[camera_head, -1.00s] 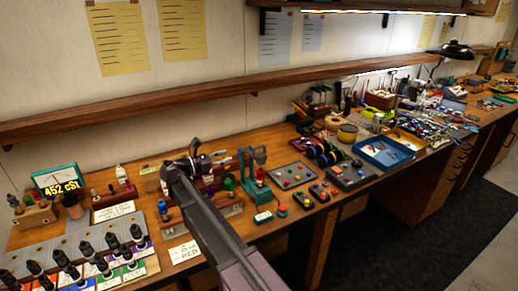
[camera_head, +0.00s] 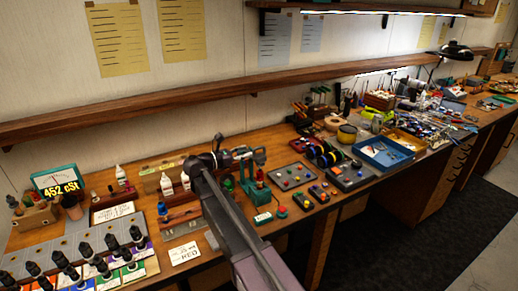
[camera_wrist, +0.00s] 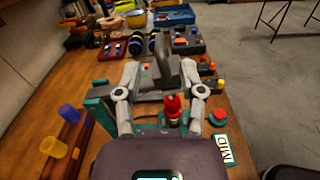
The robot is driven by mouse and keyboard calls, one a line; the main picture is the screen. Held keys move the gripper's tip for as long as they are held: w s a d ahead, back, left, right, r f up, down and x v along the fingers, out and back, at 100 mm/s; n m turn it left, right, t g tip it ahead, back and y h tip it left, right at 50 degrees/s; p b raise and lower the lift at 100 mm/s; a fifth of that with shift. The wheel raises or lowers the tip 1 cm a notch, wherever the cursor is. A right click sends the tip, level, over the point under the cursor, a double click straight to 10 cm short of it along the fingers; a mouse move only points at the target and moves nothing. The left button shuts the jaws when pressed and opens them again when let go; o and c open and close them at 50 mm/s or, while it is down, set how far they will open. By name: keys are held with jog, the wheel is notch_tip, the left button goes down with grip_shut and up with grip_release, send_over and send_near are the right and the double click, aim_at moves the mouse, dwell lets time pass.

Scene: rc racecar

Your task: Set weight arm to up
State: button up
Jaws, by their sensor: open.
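A teal press-like device (camera_head: 258,178) stands on the bench in the head view, partly hidden behind my arm. In the wrist view its teal frame (camera_wrist: 100,105) shows at the left of my gripper, and a grey arm with a rounded disc (camera_wrist: 168,70) lies ahead between my fingers. I cannot tell for certain which part is the weight arm. A red-topped knob (camera_wrist: 172,107) stands between the fingers, nearer the palm. A small label reading "MID" (camera_wrist: 226,149) is at the right. My gripper (camera_wrist: 160,72) is open, its fingers on either side of the grey part; contact is unclear.
A red button (camera_wrist: 219,116) sits right of my gripper. Purple (camera_wrist: 69,113) and yellow (camera_wrist: 53,147) cups stand in a wooden rack at left. Button boxes (camera_head: 291,173) and a blue tray (camera_head: 383,152) lie farther right. Dropper bottles (camera_head: 110,240) fill the front left.

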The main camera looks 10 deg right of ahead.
aim_at(259, 148)
jog(key=shift+x, duration=3)
grip_shut()
